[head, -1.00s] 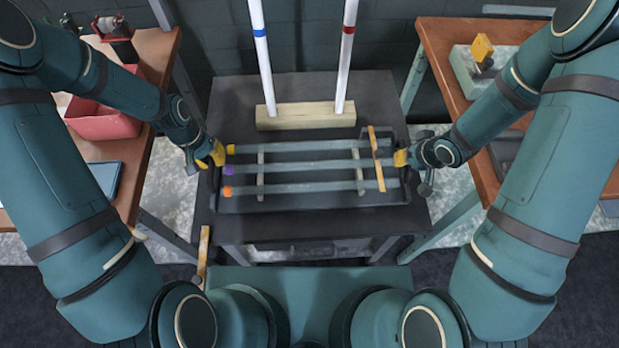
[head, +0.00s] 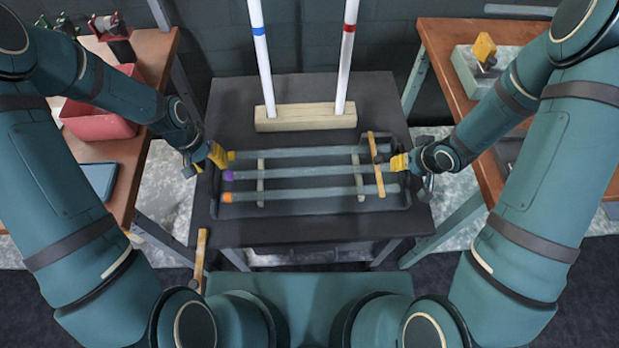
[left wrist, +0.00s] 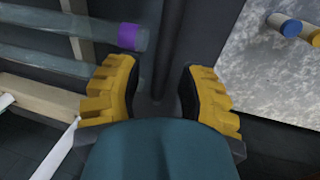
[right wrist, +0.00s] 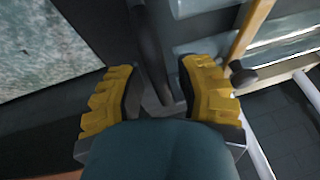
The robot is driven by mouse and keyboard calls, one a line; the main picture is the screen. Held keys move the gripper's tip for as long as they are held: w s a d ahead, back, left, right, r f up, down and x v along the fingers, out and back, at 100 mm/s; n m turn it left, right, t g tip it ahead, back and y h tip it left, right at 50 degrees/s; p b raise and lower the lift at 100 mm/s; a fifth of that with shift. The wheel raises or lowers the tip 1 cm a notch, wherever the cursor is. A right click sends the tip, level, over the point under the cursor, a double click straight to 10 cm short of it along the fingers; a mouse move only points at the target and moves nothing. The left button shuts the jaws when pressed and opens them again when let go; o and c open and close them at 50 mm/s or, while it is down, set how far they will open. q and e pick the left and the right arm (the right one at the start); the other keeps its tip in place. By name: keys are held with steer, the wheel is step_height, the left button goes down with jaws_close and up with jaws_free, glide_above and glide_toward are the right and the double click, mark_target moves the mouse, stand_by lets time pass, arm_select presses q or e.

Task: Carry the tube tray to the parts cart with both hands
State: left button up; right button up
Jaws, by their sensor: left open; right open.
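The tube tray (head: 300,210) is dark and lies on the dark cart in the middle of the head view. Three glass tubes rest in it, with yellow, purple (head: 228,176) and orange (head: 227,197) left ends. My left gripper (head: 218,156) is at the tray's left end. In the left wrist view its open yellow fingers (left wrist: 158,95) stand either side of a dark bar of the tray. My right gripper (head: 399,163) is at the tray's right end. In the right wrist view its open fingers (right wrist: 157,92) straddle a dark handle bar (right wrist: 147,45).
A wooden block (head: 305,117) holding two white rods with blue and red bands stands behind the tray. A wooden strip (head: 376,165) lies across the tubes at right. A left bench carries a red bin (head: 98,122); a right bench carries a grey block (head: 480,65).

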steer(key=shift+r, duration=0.1)
arm_select(q)
step_height(320, 180, up, 11)
steer(key=a, duration=0.2)
arm_select(e)
steer(key=v, duration=1.1)
steer(key=shift+s+r, duration=0.2)
steer(key=shift+r, duration=0.1)
stand_by(0.5)
arm_select(q)
steer(key=shift+f, duration=0.1)
arm_select(e)
steer(key=shift+d, duration=0.1)
arm_select(q)
steer(key=shift+s+f, duration=0.1)
steer(key=shift+s, duration=0.1)
arm_select(e)
steer(key=shift+s, duration=0.1)
